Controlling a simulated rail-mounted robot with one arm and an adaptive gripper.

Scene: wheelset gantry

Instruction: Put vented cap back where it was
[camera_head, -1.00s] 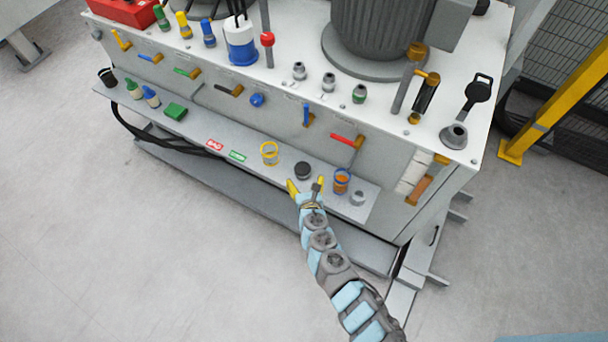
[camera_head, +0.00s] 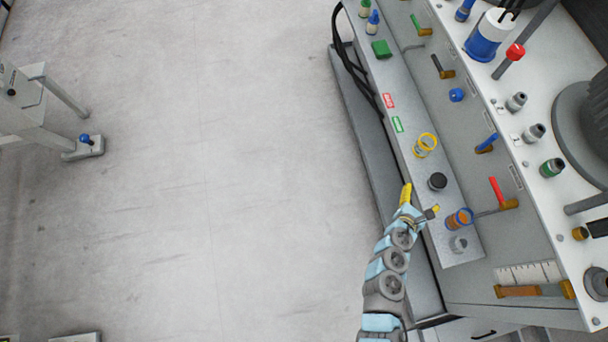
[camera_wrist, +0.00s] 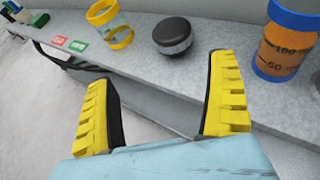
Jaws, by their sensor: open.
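A round black cap with a ribbed side (camera_head: 437,181) rests on the grey shelf along the machine's side; I take it to be the vented cap, though no vents can be made out. It also shows in the wrist view (camera_wrist: 172,36), upright and apart from my fingers. My gripper (camera_head: 420,204) is at the shelf's outer edge, close to the cap. In the wrist view its yellow fingers (camera_wrist: 162,88) are spread wide with nothing between them, and the cap lies beyond the tips.
On the shelf (camera_head: 466,254), a yellow-ringed clear container (camera_head: 425,145) stands on one side of the cap. A blue-rimmed beaker with orange contents (camera_head: 459,219) and a small grey ring (camera_head: 458,244) stand on the other. Coloured valve levers (camera_head: 496,190) stick out above. Open floor lies left.

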